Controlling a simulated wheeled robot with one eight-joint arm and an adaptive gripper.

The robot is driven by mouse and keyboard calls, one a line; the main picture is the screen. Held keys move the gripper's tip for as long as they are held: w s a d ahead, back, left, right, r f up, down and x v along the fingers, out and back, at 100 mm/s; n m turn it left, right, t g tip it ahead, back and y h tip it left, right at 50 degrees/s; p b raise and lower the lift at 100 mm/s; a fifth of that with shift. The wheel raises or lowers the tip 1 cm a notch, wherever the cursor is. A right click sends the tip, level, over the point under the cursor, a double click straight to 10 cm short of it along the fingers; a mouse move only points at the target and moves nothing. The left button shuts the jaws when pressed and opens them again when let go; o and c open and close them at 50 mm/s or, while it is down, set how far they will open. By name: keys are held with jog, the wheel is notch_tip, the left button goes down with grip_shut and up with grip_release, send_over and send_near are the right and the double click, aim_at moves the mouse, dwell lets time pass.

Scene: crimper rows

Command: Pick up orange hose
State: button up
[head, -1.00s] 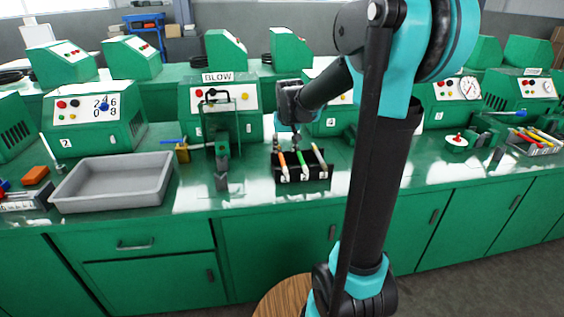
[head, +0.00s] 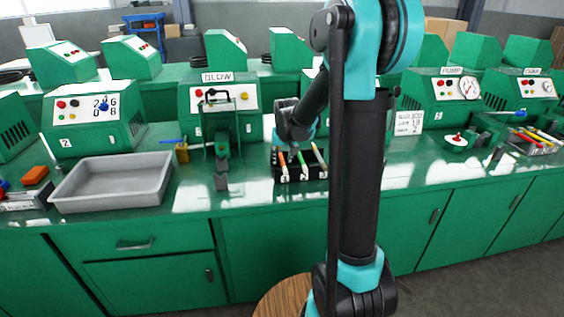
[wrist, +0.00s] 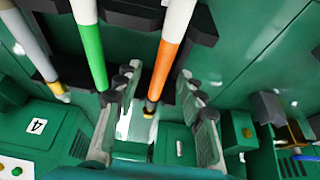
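The orange hose (head: 283,162) is the left one of three hoses standing in a black rack (head: 289,179) on the green bench. It has an orange band and a white end. The green hose (head: 301,161) stands in the middle, and another hose (head: 318,157) on the right. My gripper (wrist: 160,85) is open above the rack. In the wrist view the orange hose (wrist: 166,58) passes between the two fingers, with no clear contact. The green hose (wrist: 92,45) lies to the left, outside the fingers. In the head view my wrist partly covers the hose tops.
A grey tray (head: 70,203) sits at left, with an orange block (head: 35,175) beside it. The BLOW machine (head: 220,105) and a dark clamp-like fixture (head: 221,170) stand left of the rack. A tray of coloured tools (head: 533,142) is far right. Bench front near the rack is clear.

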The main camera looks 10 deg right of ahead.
grip_shut()
jog(key=shift+r, duration=0.1)
